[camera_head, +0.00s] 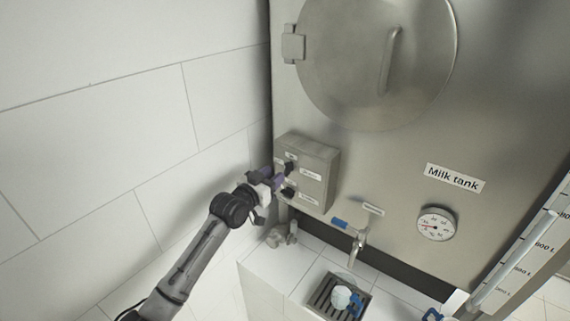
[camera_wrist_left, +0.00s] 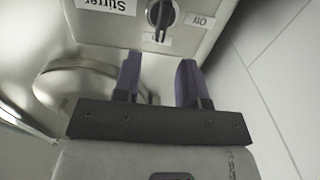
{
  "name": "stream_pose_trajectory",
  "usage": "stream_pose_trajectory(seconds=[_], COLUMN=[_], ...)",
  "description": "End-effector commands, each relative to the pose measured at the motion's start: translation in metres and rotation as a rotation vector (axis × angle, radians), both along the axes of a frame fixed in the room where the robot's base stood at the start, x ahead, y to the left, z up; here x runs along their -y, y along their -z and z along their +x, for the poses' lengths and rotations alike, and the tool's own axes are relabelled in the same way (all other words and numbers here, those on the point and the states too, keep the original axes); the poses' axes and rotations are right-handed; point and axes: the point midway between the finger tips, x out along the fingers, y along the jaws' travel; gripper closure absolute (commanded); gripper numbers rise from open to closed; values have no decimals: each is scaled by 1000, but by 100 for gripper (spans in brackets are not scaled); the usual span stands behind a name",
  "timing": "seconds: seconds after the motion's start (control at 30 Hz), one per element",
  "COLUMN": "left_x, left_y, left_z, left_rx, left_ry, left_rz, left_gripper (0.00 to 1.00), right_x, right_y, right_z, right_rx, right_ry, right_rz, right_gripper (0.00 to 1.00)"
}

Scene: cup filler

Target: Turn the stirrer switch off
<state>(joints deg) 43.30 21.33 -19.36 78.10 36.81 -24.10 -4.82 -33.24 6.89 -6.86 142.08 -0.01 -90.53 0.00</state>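In the left wrist view, the black stirrer switch (camera_wrist_left: 160,14) sits between an upside-down "Stirrer" label (camera_wrist_left: 106,5) and an "Off" label (camera_wrist_left: 200,20). Its grip bar runs roughly up and down in that view, not toward "Off". My left gripper (camera_wrist_left: 158,80) is open, with its two purple fingers apart, empty and just short of the switch. My right gripper is out of view.
A tiled wall (camera_head: 120,110) stands close on the left. A tap (camera_head: 358,243) is right of the box, above a drain grate (camera_head: 322,297) with a white cup (camera_head: 341,297). A gauge (camera_head: 436,223) and a round hatch (camera_head: 350,60) are on the tank (camera_head: 500,110).

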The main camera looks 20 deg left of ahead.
Motion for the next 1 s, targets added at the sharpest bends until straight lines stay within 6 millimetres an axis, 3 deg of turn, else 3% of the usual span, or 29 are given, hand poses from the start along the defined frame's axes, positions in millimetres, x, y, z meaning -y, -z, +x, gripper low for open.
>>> stream_pose_trajectory(seconds=[0.2, 0.4, 1.0], left_x=[9, 16, 18], left_y=[-1, 1, 0], left_z=[31, 49, 61], left_rx=[-2, -1, -1], left_ry=[0, 2, 0], left_rz=[1, -1, 1], left_gripper=[62, 62, 62], right_x=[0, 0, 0], right_y=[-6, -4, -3], right_z=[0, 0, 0], right_rx=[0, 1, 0], right_ry=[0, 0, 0], right_rz=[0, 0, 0], right_gripper=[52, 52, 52])
